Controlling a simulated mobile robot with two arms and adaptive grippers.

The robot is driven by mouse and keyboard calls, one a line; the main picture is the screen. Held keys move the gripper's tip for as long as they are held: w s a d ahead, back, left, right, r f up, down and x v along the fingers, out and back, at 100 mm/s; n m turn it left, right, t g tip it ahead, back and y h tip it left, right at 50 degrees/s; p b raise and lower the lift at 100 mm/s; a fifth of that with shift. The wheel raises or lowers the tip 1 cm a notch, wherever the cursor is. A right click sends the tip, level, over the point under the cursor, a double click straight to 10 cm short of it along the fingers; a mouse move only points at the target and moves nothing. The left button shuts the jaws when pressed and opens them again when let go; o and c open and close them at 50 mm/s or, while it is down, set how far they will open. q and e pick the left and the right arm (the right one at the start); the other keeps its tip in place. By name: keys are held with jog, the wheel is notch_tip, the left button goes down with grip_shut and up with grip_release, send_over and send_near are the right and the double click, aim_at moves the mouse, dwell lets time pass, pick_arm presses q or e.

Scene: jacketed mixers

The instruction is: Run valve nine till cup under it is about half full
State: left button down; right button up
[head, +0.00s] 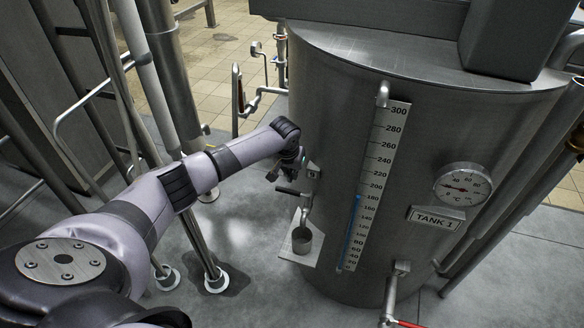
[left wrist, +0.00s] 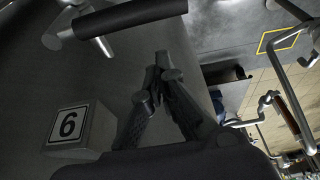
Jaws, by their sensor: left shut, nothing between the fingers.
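The tank valve has a dark lever (head: 288,191) pointing left and a metal spout (head: 306,212). A small grey cup (head: 302,241) stands upright under the spout on a light plate (head: 296,259). I cannot tell its fill level or whether anything flows. My left gripper (head: 280,172) is shut and empty just above the lever; it also shows in the left wrist view (left wrist: 162,68), apart from the black lever grip (left wrist: 130,16). That view looks upside down, so its number tag (left wrist: 69,124), reading 6 there, may be a 9. My right gripper is not in view.
The big steel tank (head: 340,95), marked TANK 1, carries a level scale (head: 378,190) with blue up to around 180 and a dial gauge (head: 463,185). A red-handled pipe (head: 398,300) is at lower right.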

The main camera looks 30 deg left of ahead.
pick_arm(q)
jog(key=s, duration=0.2)
jog(key=s+r+p, duration=0.1)
jog(key=shift+s+d, duration=0.15)
jog(key=shift+d, duration=0.2)
jog(key=s+n+p, duration=0.1)
jog(key=p, duration=0.2)
jog(key=s+n+p, duration=0.1)
jog(key=n+p, duration=0.1)
jog(key=p, duration=0.1)
jog(key=shift+r+y+p, duration=0.2)
jog(key=shift+y+p, duration=0.2)
jog(key=shift+s+f+n+p, duration=0.15)
jog(key=shift+s+n+p, duration=0.15)
jog(key=shift+n+p, duration=0.2)
jog(key=shift+f, duration=0.15)
